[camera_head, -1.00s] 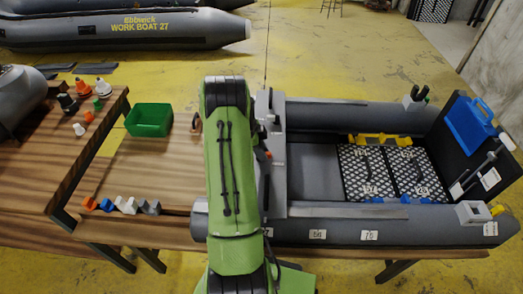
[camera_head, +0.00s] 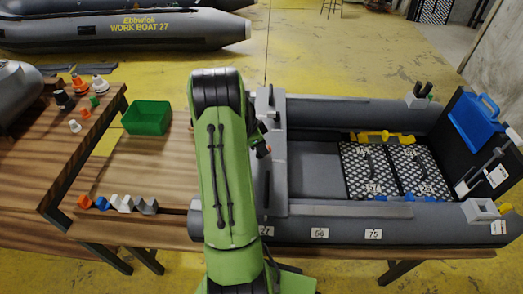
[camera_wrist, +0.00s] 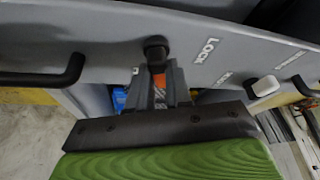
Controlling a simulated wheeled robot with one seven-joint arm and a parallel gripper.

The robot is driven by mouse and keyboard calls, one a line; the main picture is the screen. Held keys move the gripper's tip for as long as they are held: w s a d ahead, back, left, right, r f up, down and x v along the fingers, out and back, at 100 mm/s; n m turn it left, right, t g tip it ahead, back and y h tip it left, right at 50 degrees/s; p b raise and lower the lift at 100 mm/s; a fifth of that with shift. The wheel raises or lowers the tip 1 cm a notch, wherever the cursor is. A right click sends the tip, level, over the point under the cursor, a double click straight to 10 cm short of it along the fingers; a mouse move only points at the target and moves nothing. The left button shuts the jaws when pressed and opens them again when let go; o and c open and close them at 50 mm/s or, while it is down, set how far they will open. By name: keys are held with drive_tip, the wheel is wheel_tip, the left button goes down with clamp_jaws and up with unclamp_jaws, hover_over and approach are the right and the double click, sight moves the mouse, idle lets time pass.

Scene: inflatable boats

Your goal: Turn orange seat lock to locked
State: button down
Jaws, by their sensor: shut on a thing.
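In the wrist view, the orange seat lock (camera_wrist: 158,80) shows as a small orange patch between the fingers of my gripper (camera_wrist: 157,92), which is shut on it. Most of the lock is hidden by the fingers. A black round knob (camera_wrist: 155,46) sits just beyond the fingertips on the grey seat panel (camera_wrist: 110,35). White LOCK lettering (camera_wrist: 205,50) is on the panel to the right of the fingers.
A white knob (camera_wrist: 262,87) and a black handle (camera_wrist: 45,75) flank my gripper in the wrist view. In the head view, a green bin (camera_head: 148,118) and several small coloured pieces lie on the wooden table at left. The dinghy's patterned floor panels (camera_head: 368,171) lie right of the seat.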

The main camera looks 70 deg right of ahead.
drive_tip(key=n+h+b, duration=0.1)
drive_tip(key=n+b, duration=0.1)
drive_tip(key=n, duration=0.1)
drive_tip(key=shift+d+n+t, duration=0.1)
drive_tip(key=shift+n+t, duration=0.3)
drive_tip(key=n+t+h+b, duration=0.1)
drive_tip(key=n, duration=0.2)
drive_tip(key=shift+w+n+b, duration=0.15)
drive_tip(key=shift+n+b, duration=0.15)
drive_tip(key=shift+b, duration=0.05)
drive_tip(key=n+t, duration=0.1)
drive_tip(key=n, duration=0.2)
drive_tip(key=n+t+b, duration=0.1)
drive_tip(key=n, duration=0.2)
drive_tip(key=shift+w+d+r+t, duration=0.1)
drive_tip(key=shift+w+t, duration=0.05)
drive_tip(key=shift+t, duration=0.25)
drive_tip(key=shift+n+b, duration=0.3)
drive_tip(key=c, duration=1)
unclamp_jaws()
drive_tip(key=shift+c, duration=0.2)
drive_tip(key=p+v, duration=0.4)
drive_tip(key=v, duration=1.1)
drive_tip(key=shift+r, duration=0.3)
